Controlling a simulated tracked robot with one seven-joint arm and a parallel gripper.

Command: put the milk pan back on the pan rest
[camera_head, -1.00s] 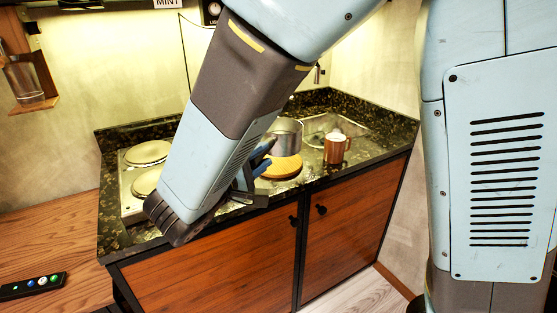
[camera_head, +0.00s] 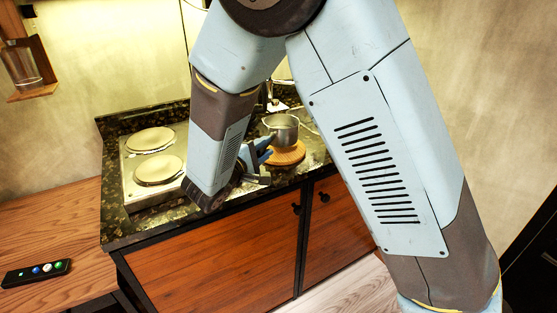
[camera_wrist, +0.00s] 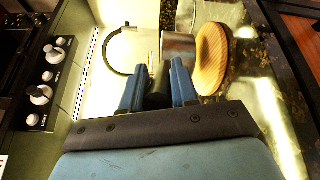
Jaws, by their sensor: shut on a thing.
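The milk pan (camera_head: 282,128) is a small silver metal pot with a dark handle. The pan rest (camera_head: 288,154) is a round wooden board on the dark stone counter. The pan is upright over the board; I cannot tell whether its base touches it. My gripper (camera_head: 259,154) is at the left of the board, shut on the pan's handle. In the wrist view, the blue fingers (camera_wrist: 159,88) close on the dark handle (camera_wrist: 158,97). There the metal pan (camera_wrist: 178,47) shows just beyond them, close against the face of the wooden board (camera_wrist: 212,60).
Two pale round hotplates (camera_head: 152,139) are on the counter's left. The counter's front edge runs above wooden cupboard doors (camera_head: 215,250). A remote-like device (camera_head: 36,272) lies on the wooden table at left. A control panel with knobs (camera_wrist: 45,90) shows in the wrist view.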

